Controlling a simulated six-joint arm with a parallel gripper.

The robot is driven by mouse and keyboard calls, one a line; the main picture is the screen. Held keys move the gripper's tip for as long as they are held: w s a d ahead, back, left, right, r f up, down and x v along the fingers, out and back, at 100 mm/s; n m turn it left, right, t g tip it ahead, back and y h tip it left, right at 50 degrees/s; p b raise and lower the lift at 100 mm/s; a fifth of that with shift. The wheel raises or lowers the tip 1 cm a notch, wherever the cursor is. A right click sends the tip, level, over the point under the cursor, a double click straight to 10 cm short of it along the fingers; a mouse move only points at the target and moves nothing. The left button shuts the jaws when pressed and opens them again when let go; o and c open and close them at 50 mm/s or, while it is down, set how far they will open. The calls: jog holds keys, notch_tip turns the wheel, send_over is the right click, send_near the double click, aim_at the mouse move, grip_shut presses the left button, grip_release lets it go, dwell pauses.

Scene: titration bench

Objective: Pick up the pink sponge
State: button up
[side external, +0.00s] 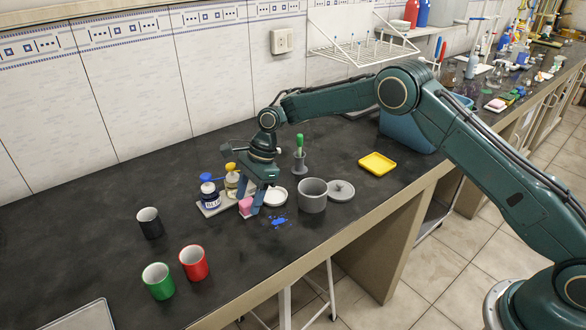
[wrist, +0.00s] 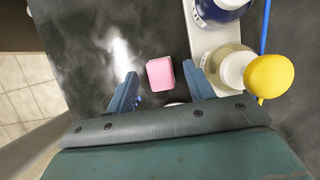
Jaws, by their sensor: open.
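The pink sponge (side external: 246,205) is a small block on the dark bench top, beside a light tray of bottles. In the wrist view the pink sponge (wrist: 160,73) shows between and slightly beyond the two blue fingers. My gripper (side external: 256,206) is low over the bench at the sponge, with its fingers pointing down. In the wrist view my gripper (wrist: 161,88) is open, with a clear gap on each side of the sponge. I cannot tell whether a finger touches it.
Black, red (side external: 194,263) and green cups stand at front left.

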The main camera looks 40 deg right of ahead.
aim_at(247, 201)
jog(key=shift+x, duration=0.8)
jog(key=c, duration=1)
jog(key=shift+c, duration=0.2)
jog(key=shift+r, duration=5.05)
